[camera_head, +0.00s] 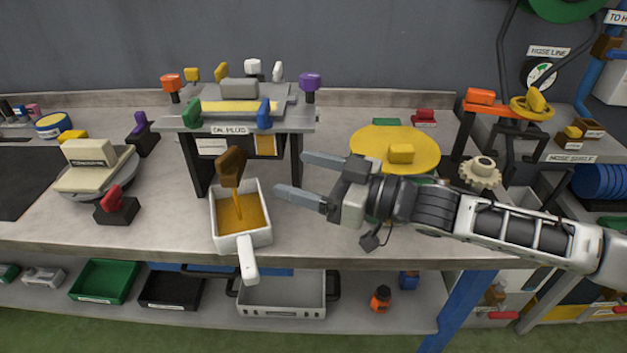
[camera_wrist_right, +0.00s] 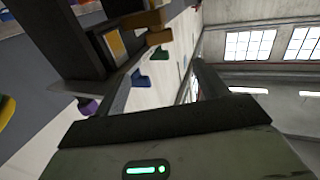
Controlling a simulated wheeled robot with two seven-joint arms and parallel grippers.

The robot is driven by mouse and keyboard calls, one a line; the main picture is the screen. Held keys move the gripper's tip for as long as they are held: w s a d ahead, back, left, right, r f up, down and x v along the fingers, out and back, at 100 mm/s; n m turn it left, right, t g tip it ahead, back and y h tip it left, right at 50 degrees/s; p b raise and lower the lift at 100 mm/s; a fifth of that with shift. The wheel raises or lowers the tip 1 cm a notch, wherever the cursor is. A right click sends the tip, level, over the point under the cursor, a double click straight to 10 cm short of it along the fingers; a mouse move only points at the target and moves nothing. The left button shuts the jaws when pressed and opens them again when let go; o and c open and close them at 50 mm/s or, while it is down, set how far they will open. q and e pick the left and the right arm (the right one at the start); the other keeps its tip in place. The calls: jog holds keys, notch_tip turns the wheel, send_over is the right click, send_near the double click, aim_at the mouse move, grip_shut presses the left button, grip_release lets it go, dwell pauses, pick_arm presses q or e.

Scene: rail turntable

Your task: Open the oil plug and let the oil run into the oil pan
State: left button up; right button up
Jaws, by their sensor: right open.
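The brown oil plug (camera_head: 231,167) sits at the front of the grey stand labelled OIL PLUG (camera_head: 185,122), tilted. An amber stream (camera_head: 239,205) runs down from just below it. The white oil pan (camera_head: 257,240) stands under it near the bench's front edge, its handle toward me, with amber oil (camera_head: 227,213) inside. My right gripper (camera_head: 291,174) is open and empty, to the right of the plug and pan and apart from both. In the right wrist view its dark fingers are spread, with a brown block (camera_wrist_right: 145,20) beyond them. My left gripper is not in view.
Coloured knobs, such as a purple one (camera_head: 310,82), stand on and around the stand. A yellow turntable disc (camera_head: 370,147) lies behind my right arm. A scale (camera_head: 90,170) and a red-knobbed block (camera_head: 115,205) stand to the left. Bins and trays fill the lower shelf.

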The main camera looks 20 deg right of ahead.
jog(key=shift+s+d, duration=0.45)
jog(key=shift+d, duration=0.05)
